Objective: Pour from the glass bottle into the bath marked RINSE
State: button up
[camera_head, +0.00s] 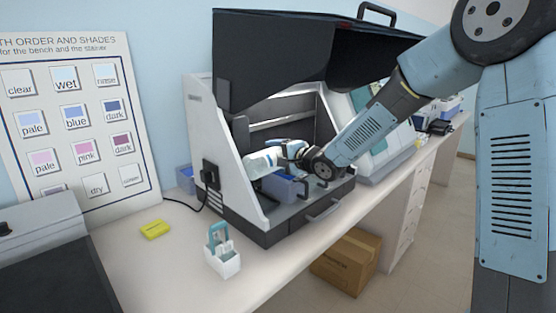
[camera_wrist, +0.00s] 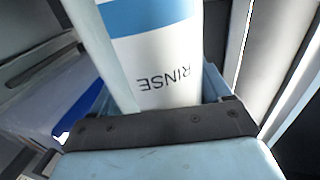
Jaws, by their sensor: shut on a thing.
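The bottle (camera_head: 258,164) is pale and lies tilted well over inside the open stainer, its far end toward the left. In the wrist view the bottle (camera_wrist: 165,65) fills the middle, with a blue band and a white label reading RINSE, upside down. My gripper (camera_head: 290,151) is shut on the bottle, with a finger on each side. A blue-grey bath (camera_head: 284,190) stands below the bottle and my gripper in the stainer. Any marking on that bath is not readable. Whether liquid flows from the bottle's mouth cannot be told.
The stainer's dark hood (camera_head: 290,60) is raised above my arm, and its white side wall (camera_head: 222,150) stands left of the bottle. A white rack with a teal handle (camera_head: 222,258) and a yellow block (camera_head: 155,229) are on the bench.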

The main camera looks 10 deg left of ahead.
jog(key=shift+n, duration=0.4)
jog(key=shift+r, duration=2.1)
jog(key=shift+r+n, duration=0.4)
jog(key=shift+r, duration=0.1)
jog(key=shift+w+r+n+t, duration=0.1)
jog(key=shift+r+n+t, duration=0.4)
jog(key=shift+r+n, duration=0.1)
